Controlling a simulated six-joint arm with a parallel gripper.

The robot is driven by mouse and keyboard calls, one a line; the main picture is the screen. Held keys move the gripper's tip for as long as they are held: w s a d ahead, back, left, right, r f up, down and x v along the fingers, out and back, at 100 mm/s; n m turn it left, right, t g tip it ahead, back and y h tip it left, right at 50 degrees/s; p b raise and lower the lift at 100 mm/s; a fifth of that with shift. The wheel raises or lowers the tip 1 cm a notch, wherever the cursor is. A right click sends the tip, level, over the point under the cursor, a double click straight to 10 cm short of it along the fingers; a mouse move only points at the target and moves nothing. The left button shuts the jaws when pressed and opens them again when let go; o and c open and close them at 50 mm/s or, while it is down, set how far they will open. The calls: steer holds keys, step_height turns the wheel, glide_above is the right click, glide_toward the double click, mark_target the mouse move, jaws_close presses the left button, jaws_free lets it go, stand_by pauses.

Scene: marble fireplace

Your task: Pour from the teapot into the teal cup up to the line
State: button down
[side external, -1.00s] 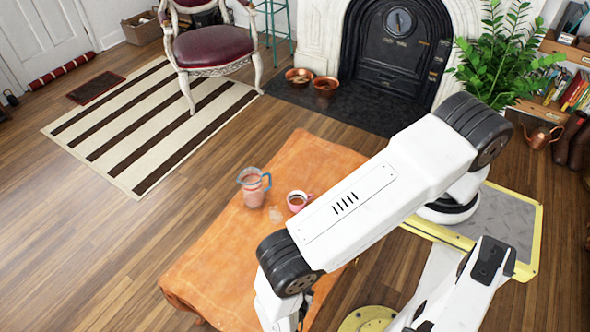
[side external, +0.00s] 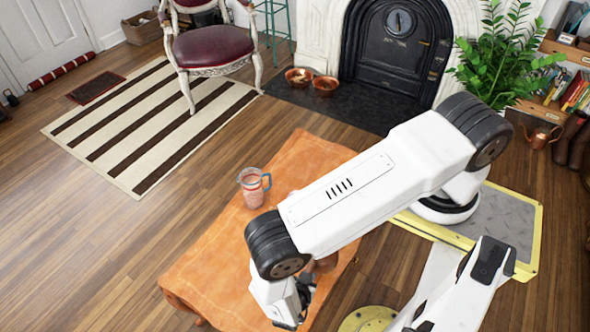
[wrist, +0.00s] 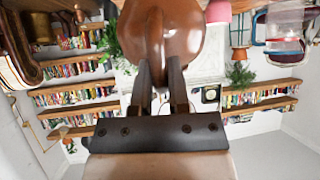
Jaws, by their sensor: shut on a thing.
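My gripper (wrist: 163,88) is shut on a glossy brown teapot (wrist: 160,35) in the wrist view. In the side view a small brown part of the teapot (side external: 326,263) shows behind my arm; the gripper (side external: 303,300) is partly hidden at the arm's lower end. I cannot make out the teal cup for sure in either view. A clear pitcher with a blue handle (side external: 252,188) holds pinkish liquid and stands on the orange-covered table (side external: 225,255).
A pink cup (wrist: 217,11) shows in the wrist view, near the pitcher (wrist: 286,22). In the side view my arm covers most of the table's right side; the left front is clear. A chair (side external: 212,48) and a plant (side external: 500,65) stand beyond.

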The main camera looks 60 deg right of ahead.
steer(key=shift+w+d+r+y, duration=0.1)
steer(key=shift+d+r+y, duration=0.35)
steer(key=shift+r, duration=0.25)
steer(key=shift+d+r+g+y, duration=0.2)
steer(key=shift+r+y, duration=0.25)
steer(key=shift+r, duration=0.35)
steer(key=shift+d+r+g+y, duration=0.1)
steer(key=shift+d+r+y, duration=0.1)
steer(key=shift+r+y, duration=0.4)
steer(key=shift+w+d+r+y, duration=0.1)
steer(key=shift+d+r+y, duration=0.2)
steer(key=shift+r, duration=0.55)
steer(key=shift+w+d+r+y, duration=0.1)
steer(key=shift+d+r+y, duration=0.2)
steer(key=shift+r, duration=0.5)
stand_by(3.5)
